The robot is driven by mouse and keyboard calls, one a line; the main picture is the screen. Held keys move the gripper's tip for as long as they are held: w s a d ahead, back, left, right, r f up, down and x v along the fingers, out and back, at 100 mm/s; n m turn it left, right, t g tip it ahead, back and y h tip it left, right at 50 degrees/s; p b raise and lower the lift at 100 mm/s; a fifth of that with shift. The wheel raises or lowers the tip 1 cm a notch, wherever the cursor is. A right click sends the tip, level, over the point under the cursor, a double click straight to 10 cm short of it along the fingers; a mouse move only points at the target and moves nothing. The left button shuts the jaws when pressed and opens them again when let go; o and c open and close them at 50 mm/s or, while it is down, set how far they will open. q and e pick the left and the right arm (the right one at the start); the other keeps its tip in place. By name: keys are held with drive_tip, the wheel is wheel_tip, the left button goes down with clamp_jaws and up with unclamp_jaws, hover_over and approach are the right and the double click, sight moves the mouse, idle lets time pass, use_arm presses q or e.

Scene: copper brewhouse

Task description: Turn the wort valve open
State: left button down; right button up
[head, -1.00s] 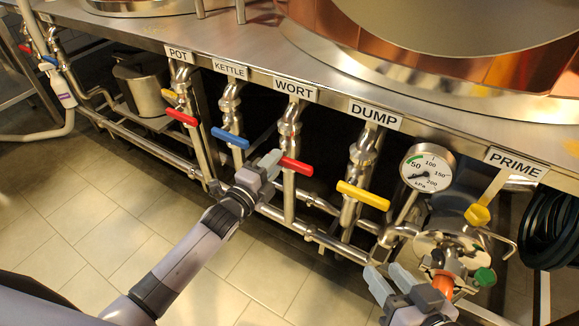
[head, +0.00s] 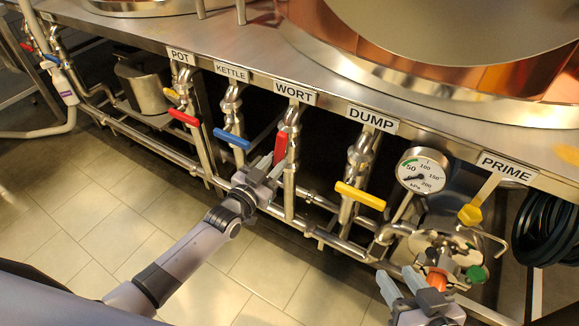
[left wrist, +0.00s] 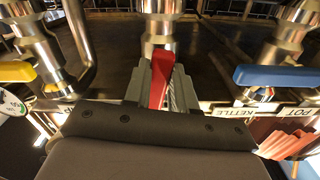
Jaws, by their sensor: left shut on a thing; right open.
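The WORT label (head: 295,93) hangs on the bench edge above a steel valve pipe. Its red wort valve handle (head: 281,147) now stands nearly upright, in line with the pipe. My left gripper (head: 268,168) is shut on this handle from below. In the left wrist view the red handle (left wrist: 159,82) shows between the two grey fingers, and its lower end is hidden by the gripper.
To the left are the KETTLE valve's blue handle (head: 231,139) and the POT valve's red handle (head: 184,118). To the right are the DUMP valve's yellow handle (head: 360,196), a pressure gauge (head: 422,171) and the yellow PRIME handle (head: 470,214). The tiled floor in front is clear.

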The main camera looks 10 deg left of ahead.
sight(276, 161)
use_arm(q)
drive_tip(key=c, duration=1.1)
unclamp_jaws()
drive_tip(key=shift+n, duration=0.5)
drive_tip(key=shift+s+a+r+p, duration=0.1)
drive_tip(key=shift+s+a+p, duration=0.05)
drive_tip(key=shift+s+p, duration=0.25)
drive_tip(key=p+v, duration=0.2)
drive_tip(key=v, duration=0.2)
drive_tip(key=shift+w+p, duration=0.1)
drive_tip(key=shift+p, duration=0.25)
drive_tip(key=shift+s+a, duration=0.2)
drive_tip(key=shift+s, duration=0.4)
